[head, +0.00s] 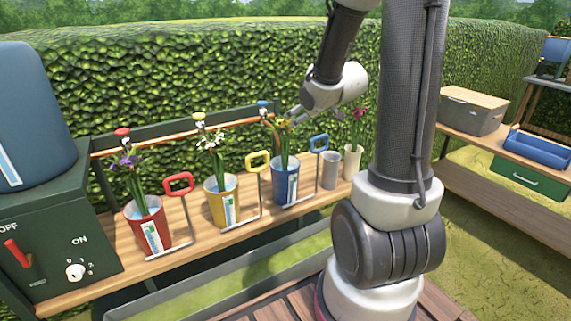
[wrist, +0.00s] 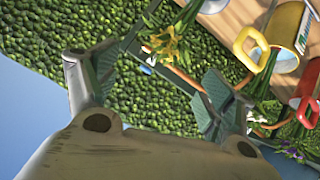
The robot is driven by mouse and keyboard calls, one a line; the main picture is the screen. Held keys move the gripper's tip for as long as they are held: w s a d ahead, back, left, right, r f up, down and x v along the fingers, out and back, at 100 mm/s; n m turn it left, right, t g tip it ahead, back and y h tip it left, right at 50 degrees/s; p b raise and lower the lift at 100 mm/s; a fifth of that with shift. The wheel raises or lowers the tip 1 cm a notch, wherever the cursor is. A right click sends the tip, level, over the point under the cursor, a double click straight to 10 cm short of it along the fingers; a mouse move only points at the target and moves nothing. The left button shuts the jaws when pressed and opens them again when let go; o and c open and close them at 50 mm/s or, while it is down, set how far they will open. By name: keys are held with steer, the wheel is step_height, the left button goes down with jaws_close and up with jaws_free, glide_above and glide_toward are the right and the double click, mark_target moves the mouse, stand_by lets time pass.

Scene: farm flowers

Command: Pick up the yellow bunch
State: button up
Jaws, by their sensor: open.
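The yellow bunch (head: 284,126) stands in the blue bucket (head: 286,184) on the wooden bench, its blooms up at the height of the bench's rear rail. My gripper (head: 292,116) is right by the blooms in the head view, reaching in from the right. In the wrist view the yellow bunch (wrist: 168,46) shows beyond the open fingers of my gripper (wrist: 160,72), in line with the gap between them. Nothing is held. The exact distance between fingers and stems is hard to tell.
A red bucket (head: 149,231) with purple flowers and a yellow bucket (head: 223,207) with white flowers stand to the left. A grey cup (head: 330,172) and a cream pot (head: 352,163) with dark pink flowers are on the right. Coloured upright handles stand beside the buckets. A hedge (head: 60,90) rises behind.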

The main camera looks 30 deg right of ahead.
mark_target(291, 135)
steer(key=w+f+t+y, duration=0.1)
steer(key=f, duration=0.2)
steer(key=w+d+f+n+t+y, duration=0.1)
steer(key=w+f+t, duration=0.1)
steer(key=f, duration=0.2)
steer(key=w+f+t+y, duration=0.1)
steer(key=f+t, duration=0.1)
steer(key=f, duration=0.1)
steer(key=shift+w+d+f+n+y, duration=0.2)
steer(key=shift+d+f+n+y, duration=0.1)
steer(key=shift+y, duration=0.1)
steer(key=shift+s+d+f+t, duration=0.1)
steer(key=shift+s+f+t, duration=0.3)
steer(key=shift+t, duration=0.3)
steer(key=w, duration=0.2)
steer(key=w+a, duration=0.1)
steer(key=w, duration=0.4)
steer(key=shift+w+a+f, duration=0.2)
steer(key=shift+w+f, duration=0.1)
steer(key=shift+f, duration=0.05)
steer(key=c, duration=1.7)
steer(key=shift+o, duration=0.2)
steer(key=shift+r, duration=0.1)
step_height(291, 135, up, 10)
steer(key=shift+f, duration=0.1)
steer(key=shift+r, duration=0.2)
